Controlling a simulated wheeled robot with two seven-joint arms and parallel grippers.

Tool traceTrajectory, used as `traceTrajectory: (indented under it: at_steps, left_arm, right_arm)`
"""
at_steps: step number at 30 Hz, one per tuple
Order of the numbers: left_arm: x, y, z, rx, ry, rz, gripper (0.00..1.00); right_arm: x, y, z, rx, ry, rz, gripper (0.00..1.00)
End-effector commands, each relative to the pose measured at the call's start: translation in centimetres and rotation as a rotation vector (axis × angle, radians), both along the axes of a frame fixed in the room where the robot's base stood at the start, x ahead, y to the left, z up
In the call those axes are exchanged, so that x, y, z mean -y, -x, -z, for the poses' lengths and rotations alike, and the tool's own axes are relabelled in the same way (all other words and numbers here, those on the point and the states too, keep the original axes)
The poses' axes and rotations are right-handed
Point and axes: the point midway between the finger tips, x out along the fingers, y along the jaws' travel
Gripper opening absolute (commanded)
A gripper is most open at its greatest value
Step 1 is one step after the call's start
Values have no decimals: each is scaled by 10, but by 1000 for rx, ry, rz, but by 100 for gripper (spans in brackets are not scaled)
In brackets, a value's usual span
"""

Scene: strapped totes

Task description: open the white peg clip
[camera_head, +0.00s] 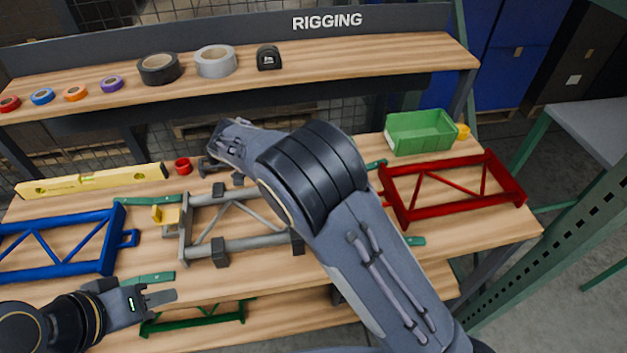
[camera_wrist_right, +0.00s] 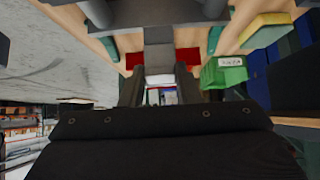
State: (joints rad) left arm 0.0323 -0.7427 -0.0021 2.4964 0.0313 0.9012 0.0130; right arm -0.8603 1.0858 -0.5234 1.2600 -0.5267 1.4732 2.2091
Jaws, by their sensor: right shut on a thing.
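In the right wrist view, a small white piece, which I take to be the white peg clip (camera_wrist_right: 160,80), sits between the fingers of my right gripper (camera_wrist_right: 160,92), just below a grey block. The fingers are shut on it. In the head view my right forearm covers the right end of the grey frame (camera_head: 243,243), and I cannot make out the white clip there. My left gripper (camera_head: 150,298) hangs low at the left front of the bench, apart from the frames. Its finger gap is not clear.
A blue frame (camera_head: 62,270) lies left of the grey one and a red frame (camera_head: 455,206) right of it. A green bin (camera_head: 420,145) stands at the back right. Tape rolls stand on the shelf.

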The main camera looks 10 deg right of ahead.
Motion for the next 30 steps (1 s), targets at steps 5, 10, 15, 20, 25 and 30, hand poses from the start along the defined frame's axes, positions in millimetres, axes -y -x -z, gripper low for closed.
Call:
traceTrajectory:
  at_steps: [5, 10, 15, 20, 25, 30]
  left_arm:
    - [0, 0, 12, 0, 0, 0, 36]
    - [0, 0, 16, 0, 0, 0, 36]
    - [0, 0, 18, 0, 0, 0, 36]
    - [0, 0, 18, 0, 0, 0, 36]
    - [0, 0, 18, 0, 0, 0, 36]
    - [0, 0, 18, 0, 0, 0, 36]
  right_arm:
    - [-7, 0, 7, 6, 102, -3, 6]
    - [-9, 0, 9, 7, 161, -1, 6]
    - [-11, 0, 10, 6, 188, -2, 6]
    - [-11, 0, 10, 6, 195, -2, 6]
    - [-11, 0, 10, 4, 194, -2, 6]
    - [-11, 0, 10, 4, 194, -1, 38]
